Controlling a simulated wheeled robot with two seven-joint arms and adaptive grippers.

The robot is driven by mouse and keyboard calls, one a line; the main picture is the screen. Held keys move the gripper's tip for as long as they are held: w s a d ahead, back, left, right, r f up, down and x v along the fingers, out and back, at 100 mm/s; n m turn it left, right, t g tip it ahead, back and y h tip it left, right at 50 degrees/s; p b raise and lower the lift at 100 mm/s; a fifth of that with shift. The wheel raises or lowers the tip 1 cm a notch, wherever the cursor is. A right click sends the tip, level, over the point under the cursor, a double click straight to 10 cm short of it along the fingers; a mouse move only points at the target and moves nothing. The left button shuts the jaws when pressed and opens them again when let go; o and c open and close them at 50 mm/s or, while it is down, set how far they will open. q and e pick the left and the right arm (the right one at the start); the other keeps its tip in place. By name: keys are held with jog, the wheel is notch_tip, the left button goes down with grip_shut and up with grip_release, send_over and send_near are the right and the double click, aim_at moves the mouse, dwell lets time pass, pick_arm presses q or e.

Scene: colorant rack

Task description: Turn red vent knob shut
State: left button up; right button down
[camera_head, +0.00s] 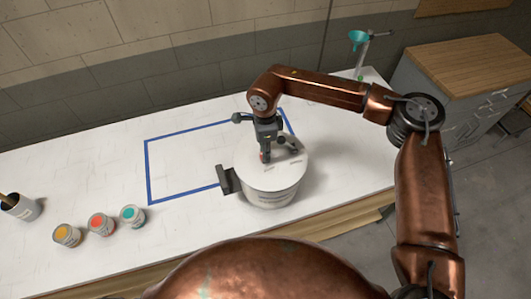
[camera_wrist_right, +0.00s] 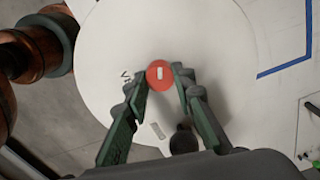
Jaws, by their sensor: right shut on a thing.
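The red vent knob (camera_wrist_right: 160,84) is a small round disc with a short white mark, upright in the wrist view. It sits on the white lid (camera_wrist_right: 215,40) of a round white container (camera_head: 270,192) on the table. My right gripper (camera_wrist_right: 162,75) is shut on the knob, one fingertip on each side. Dark lettering is printed on the lid beside the knob, partly hidden by a finger. My left gripper is not in view.
A dark knob (camera_wrist_right: 183,140) stands on the lid near my right fingers. A dark bracket (camera_head: 229,180) juts from the container's left side. Blue tape (camera_head: 148,172) outlines a rectangle on the table. Several small paint cans (camera_head: 101,224) stand at the left; a teal funnel (camera_head: 358,38) is at the back right.

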jog(key=m+b, duration=0.1)
jog(key=m, duration=0.2)
jog(key=m+b, duration=0.1)
jog(key=m, duration=0.2)
jog(key=shift+m, duration=0.3)
jog(key=m+b, duration=0.1)
jog(key=m, duration=0.5)
dwell(0.4)
jog(key=c, duration=1.6)
grip_release()
